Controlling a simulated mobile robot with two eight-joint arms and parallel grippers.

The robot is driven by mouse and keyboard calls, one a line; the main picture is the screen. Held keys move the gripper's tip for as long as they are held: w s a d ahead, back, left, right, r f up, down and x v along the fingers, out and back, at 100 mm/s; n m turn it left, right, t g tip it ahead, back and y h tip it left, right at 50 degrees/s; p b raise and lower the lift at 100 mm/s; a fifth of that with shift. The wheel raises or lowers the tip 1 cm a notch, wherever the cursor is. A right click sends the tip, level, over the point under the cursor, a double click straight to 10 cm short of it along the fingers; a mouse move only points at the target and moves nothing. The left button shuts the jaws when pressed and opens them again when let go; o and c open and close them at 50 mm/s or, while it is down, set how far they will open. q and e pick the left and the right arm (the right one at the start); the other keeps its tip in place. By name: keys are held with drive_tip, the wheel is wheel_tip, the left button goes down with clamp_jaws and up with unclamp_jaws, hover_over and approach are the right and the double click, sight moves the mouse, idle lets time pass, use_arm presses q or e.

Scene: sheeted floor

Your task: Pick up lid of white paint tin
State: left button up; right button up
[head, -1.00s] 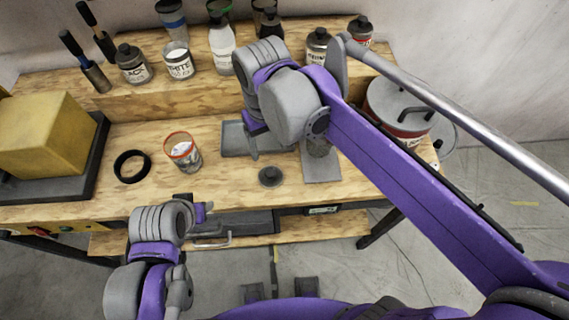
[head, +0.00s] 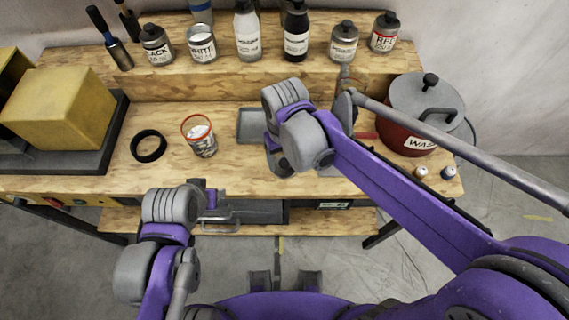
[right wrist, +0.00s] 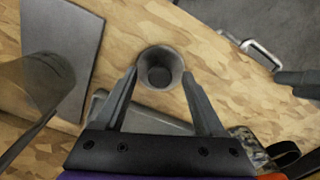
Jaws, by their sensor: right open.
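The white paint tin (head: 202,47) stands without a lid on the raised back shelf in the head view. In the head view the lid (head: 284,167) is mostly hidden behind my right wrist.
A red pot (head: 420,100) stands at the right. Several bottles line the back shelf. A blurred container (right wrist: 40,85) is close by in the wrist view.

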clamp_jaws()
idle(0.3)
